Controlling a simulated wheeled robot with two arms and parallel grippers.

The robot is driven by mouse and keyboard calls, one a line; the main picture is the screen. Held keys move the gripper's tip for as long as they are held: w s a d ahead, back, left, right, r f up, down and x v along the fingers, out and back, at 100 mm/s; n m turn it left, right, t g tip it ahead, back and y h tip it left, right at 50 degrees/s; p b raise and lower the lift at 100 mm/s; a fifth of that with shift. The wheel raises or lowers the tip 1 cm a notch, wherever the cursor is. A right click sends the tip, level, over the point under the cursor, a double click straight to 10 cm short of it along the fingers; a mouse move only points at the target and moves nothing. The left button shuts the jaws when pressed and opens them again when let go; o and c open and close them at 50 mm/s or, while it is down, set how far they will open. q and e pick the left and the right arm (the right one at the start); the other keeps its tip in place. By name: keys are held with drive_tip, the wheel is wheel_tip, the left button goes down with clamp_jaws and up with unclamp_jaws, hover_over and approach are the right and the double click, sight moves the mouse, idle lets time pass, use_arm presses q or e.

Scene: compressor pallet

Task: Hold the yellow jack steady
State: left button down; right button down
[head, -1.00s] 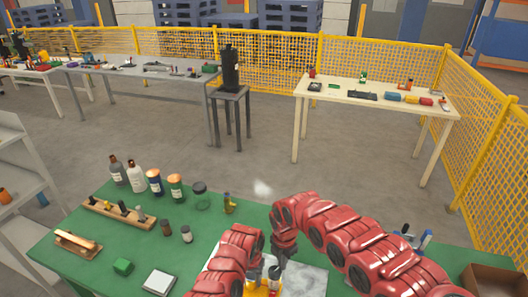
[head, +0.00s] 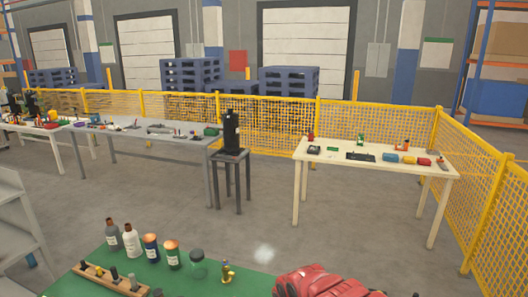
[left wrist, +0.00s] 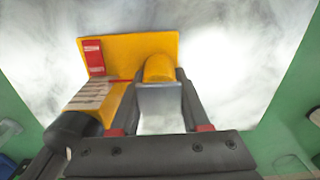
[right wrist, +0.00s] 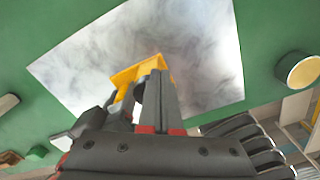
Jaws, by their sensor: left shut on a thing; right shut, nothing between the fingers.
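The yellow jack (left wrist: 120,50) sits on a white marbled plate (left wrist: 225,45) in the left wrist view. It has a red and a grey part on its left side and a rounded yellow piece at its middle. My left gripper (left wrist: 160,85) is shut on the jack, with a finger on either side of the rounded piece. In the right wrist view the jack (right wrist: 126,77) is partly hidden behind my right gripper (right wrist: 158,82), whose fingers are together and empty close beside it. Whether they touch the jack I cannot tell. The head view shows neither gripper nor the jack.
In the head view several bottles (head: 131,240) and a wooden rack (head: 108,281) stand on the green table (head: 240,283). A small brass item (head: 227,272) stands right of them. In the right wrist view a round container (right wrist: 298,69) stands right of the plate.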

wheel_tip(320, 180, up, 6)
drive_tip(key=shift+d, duration=0.3)
idle(0.3)
drive_tip(key=shift+w, duration=0.1)
wheel_tip(320, 180, down, 6)
drive_tip(key=w+a, duration=0.2)
idle(0.8)
drive_tip(key=shift+s+a, duration=0.25)
idle(0.6)
drive_tip(key=shift+s+d, duration=0.1)
drive_tip(key=shift+s, duration=0.05)
